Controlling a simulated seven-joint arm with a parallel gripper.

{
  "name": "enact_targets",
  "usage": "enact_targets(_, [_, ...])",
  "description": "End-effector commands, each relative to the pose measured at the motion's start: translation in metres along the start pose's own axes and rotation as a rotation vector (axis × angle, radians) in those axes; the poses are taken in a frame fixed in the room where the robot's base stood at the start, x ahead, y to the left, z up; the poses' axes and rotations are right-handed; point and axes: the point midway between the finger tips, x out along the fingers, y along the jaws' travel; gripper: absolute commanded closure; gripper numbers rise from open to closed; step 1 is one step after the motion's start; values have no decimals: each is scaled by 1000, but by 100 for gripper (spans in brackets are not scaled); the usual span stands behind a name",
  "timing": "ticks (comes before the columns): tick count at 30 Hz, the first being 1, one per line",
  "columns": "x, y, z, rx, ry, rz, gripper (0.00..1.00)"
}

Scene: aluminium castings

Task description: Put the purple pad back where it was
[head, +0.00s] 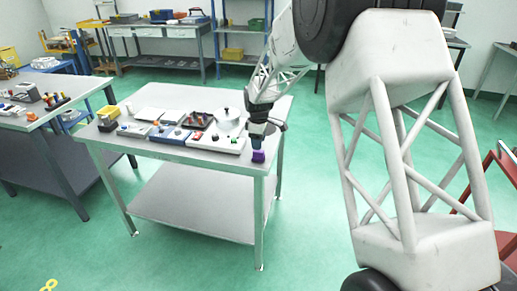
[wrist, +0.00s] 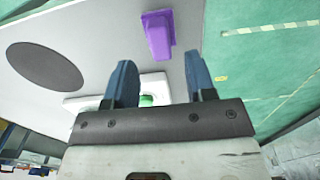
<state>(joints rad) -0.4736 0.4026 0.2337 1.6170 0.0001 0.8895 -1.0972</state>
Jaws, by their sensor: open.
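The purple pad (head: 258,156) is at the front right corner of the metal table in the head view. In the wrist view the purple pad (wrist: 158,35) has a wider base and a narrower raised block, and lies on the grey tabletop near its edge. My gripper (wrist: 160,75) is open, with its two blue fingers apart and nothing between them. The pad shows beyond the fingertips, in line with the gap. In the head view my gripper (head: 257,146) is right above the pad; whether they touch cannot be told.
A white board (head: 216,139) with small coloured parts stands left of the pad; its edge and a green part (wrist: 147,100) show behind the fingers. A dark disc (wrist: 45,66) lies on the tabletop. The table edge is close.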

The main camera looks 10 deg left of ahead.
Motion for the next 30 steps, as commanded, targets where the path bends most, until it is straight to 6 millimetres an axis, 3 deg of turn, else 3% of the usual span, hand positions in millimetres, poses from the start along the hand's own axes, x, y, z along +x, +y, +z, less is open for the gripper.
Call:
enact_targets(3, [-22, 0, 0, 0, 2, 4, 50])
enact_targets(12, [-58, 0, 0, 0, 1, 2, 50])
enact_targets(30, [-66, 0, 0, 0, 0, 1, 50])
